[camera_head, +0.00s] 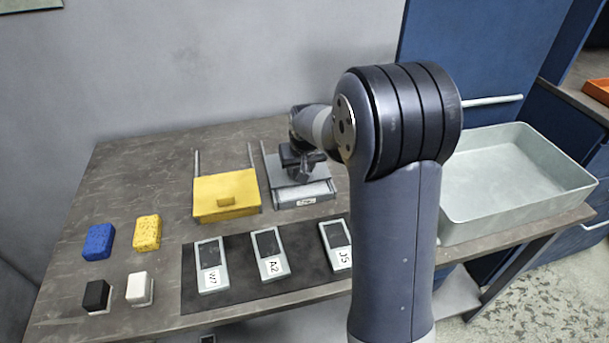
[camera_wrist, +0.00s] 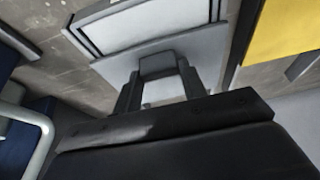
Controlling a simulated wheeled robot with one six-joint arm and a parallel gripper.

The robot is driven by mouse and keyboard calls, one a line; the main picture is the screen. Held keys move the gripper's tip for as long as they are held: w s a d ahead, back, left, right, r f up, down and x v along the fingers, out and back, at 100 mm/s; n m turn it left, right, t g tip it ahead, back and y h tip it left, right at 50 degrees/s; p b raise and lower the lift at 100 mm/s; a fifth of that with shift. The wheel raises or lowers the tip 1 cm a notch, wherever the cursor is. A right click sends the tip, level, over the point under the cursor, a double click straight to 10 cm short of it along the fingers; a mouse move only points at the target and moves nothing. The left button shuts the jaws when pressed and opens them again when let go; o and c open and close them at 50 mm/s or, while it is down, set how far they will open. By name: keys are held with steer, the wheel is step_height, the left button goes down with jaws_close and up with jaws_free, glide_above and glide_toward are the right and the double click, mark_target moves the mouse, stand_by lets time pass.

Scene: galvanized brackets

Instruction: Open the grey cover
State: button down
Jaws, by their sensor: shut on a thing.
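The grey cover (camera_head: 283,173) lies flat between two rails on the table, to the right of the yellow cover. It sits back from the front of its box, where a pale strip and a labelled front (camera_head: 305,198) show. My gripper (camera_head: 302,162) is over the grey cover, partly hidden by its own wrist. In the wrist view the fingers (camera_wrist: 158,72) are shut on the grey knob (camera_wrist: 157,64) of the grey cover (camera_wrist: 190,50). A pale panel (camera_wrist: 140,22) shows past the cover's edge.
The yellow cover (camera_head: 225,190) sits beside it, with bare rails behind. Several labelled devices lie on a dark mat (camera_head: 228,260). Blue (camera_head: 98,241) and yellow (camera_head: 147,232) sponges and small blocks are at left. A pale tray (camera_head: 515,180) stands at right.

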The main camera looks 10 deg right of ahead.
steer(key=w+p, duration=0.1)
steer(key=w, duration=0.5)
steer(key=shift+w, duration=0.35)
steer(key=c, duration=0.8)
jaws_free()
steer(key=shift+c, duration=0.2)
steer(key=shift+r, duration=0.1)
steer(key=v, duration=1)
steer(key=shift+s+r+b, duration=0.25)
steer(key=shift+b, duration=0.05)
